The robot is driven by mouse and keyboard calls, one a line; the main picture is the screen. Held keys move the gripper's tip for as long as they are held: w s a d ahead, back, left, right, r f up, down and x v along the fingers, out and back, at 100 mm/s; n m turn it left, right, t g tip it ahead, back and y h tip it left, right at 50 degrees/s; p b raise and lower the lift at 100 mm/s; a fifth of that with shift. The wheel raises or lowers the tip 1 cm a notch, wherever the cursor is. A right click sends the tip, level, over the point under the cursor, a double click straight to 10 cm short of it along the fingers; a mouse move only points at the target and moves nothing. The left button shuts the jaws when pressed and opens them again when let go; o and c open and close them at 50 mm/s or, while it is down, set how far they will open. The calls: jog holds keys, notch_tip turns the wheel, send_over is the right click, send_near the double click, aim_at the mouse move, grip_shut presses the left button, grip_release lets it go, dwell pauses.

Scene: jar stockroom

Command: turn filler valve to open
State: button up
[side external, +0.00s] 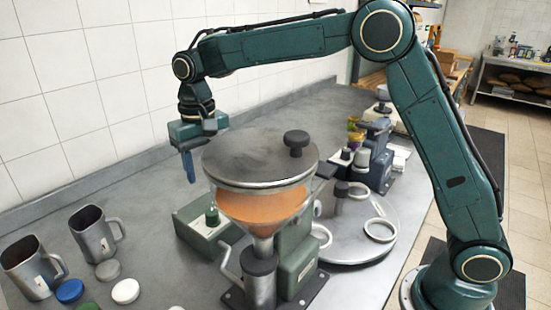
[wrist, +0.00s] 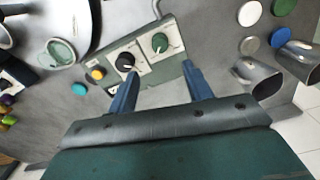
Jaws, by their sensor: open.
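The filler has a hopper (side external: 262,205) with orange contents under a round grey lid (side external: 258,160). A bent metal lever (side external: 229,262) sticks out beside its lower outlet, and I take it for the valve handle. A control box (side external: 200,230) with a green knob (side external: 212,216) stands just behind the filler. In the wrist view the box (wrist: 148,62) shows a black knob (wrist: 126,61) and a green knob (wrist: 159,42).
Two metal mugs (side external: 31,268) (side external: 94,235) stand at the left, with several loose lids (side external: 126,291) near them. A round metal turntable (side external: 355,240) with ring holders is right of the filler. Bare counter (side external: 130,195) lies between the mugs and the wall.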

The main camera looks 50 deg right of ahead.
jog(key=shift+r, duration=1.05)
jog(key=s+d+r+t, duration=0.1)
jog(key=s+d+r, duration=0.2)
jog(key=s, duration=0.2)
jog(key=s+d+r+n+t, duration=0.1)
jog(key=s+d+r, duration=0.15)
jog(key=s, duration=0.35)
jog(key=s+d+r+t, duration=0.1)
jog(key=s+d+r, duration=0.15)
jog(key=s, duration=0.25)
jog(key=s+d+f+t, duration=0.1)
jog(key=s+d+f, duration=0.1)
jog(key=s, duration=0.6)
jog(key=s+d+f+n+t, duration=0.1)
jog(key=s+d+f, duration=0.1)
jog(key=s, duration=0.5)
jog(key=shift+s+d+f+t, duration=0.3)
jog(key=shift+s+d+f, duration=0.1)
jog(key=shift+f, duration=0.2)
jog(key=shift+o, duration=0.4)
jog(key=shift+w, duration=0.1)
